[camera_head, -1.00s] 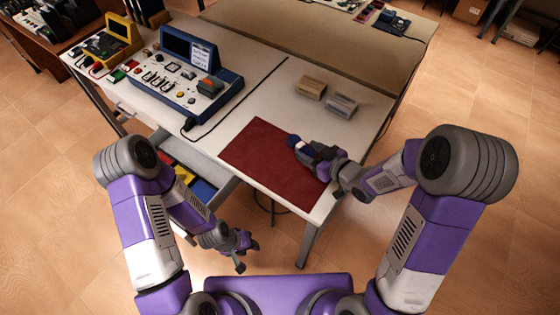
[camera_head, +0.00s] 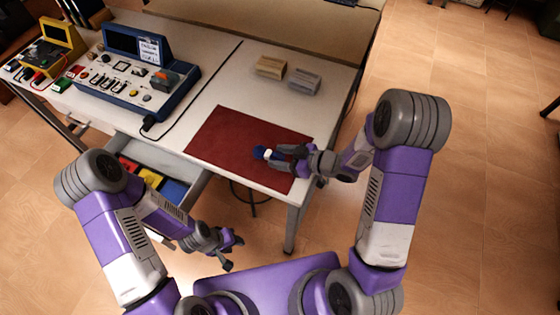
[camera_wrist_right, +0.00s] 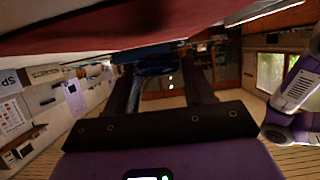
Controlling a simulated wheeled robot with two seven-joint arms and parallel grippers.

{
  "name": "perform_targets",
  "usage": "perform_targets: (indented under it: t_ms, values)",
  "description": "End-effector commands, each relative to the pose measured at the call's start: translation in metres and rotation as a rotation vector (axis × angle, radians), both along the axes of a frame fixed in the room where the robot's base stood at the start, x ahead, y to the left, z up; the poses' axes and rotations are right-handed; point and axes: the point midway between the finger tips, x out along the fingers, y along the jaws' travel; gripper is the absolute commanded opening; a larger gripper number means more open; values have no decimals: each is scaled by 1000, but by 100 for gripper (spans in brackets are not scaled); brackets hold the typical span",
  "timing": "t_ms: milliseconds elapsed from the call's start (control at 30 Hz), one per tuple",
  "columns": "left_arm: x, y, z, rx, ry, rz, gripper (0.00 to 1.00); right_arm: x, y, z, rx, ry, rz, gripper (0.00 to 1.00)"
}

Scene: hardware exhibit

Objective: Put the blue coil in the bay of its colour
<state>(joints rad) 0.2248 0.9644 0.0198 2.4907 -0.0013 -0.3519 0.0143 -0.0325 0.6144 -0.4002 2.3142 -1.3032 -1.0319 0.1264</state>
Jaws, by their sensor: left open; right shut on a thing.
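The blue coil (camera_head: 260,153) is between the fingers of my right gripper (camera_head: 275,154), over the middle-right part of the dark red mat (camera_head: 222,135). My right gripper is shut on it. In the right wrist view the coil (camera_wrist_right: 155,66) shows between the dark fingers, close to the mat; I cannot tell whether it touches. The open drawer (camera_head: 196,191) at the table's front has a red bay (camera_head: 128,164), a yellow bay (camera_head: 151,178) and a blue bay (camera_head: 173,191). My left gripper (camera_head: 234,253) is open and empty, low in front of the table, right of the drawer.
A tan block (camera_head: 271,67) and a grey block (camera_head: 304,81) stand behind the mat. A blue-framed instrument panel (camera_head: 125,85) with a black cable (camera_head: 205,98) is at the left, a yellow device (camera_head: 50,50) beyond it. The table's right edge lies under my right forearm.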

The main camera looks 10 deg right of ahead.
Motion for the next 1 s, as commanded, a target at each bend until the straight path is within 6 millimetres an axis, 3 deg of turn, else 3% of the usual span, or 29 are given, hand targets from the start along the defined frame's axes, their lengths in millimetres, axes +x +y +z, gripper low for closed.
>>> perform_targets:
  t_ms: [133,533,567,700,1000]
  values:
    - [0,0,-11,0,0,0,43,0,1,-25,0,3,2,23]
    - [0,0,-14,0,0,0,43,0,0,-30,0,-1,0,23]
    - [0,0,-14,0,0,0,43,0,0,-30,-1,-1,0,54]
    - [0,0,-13,0,0,0,43,0,0,-29,-1,-1,0,75]
    - [0,0,-12,0,0,0,43,0,0,-28,0,0,1,78]
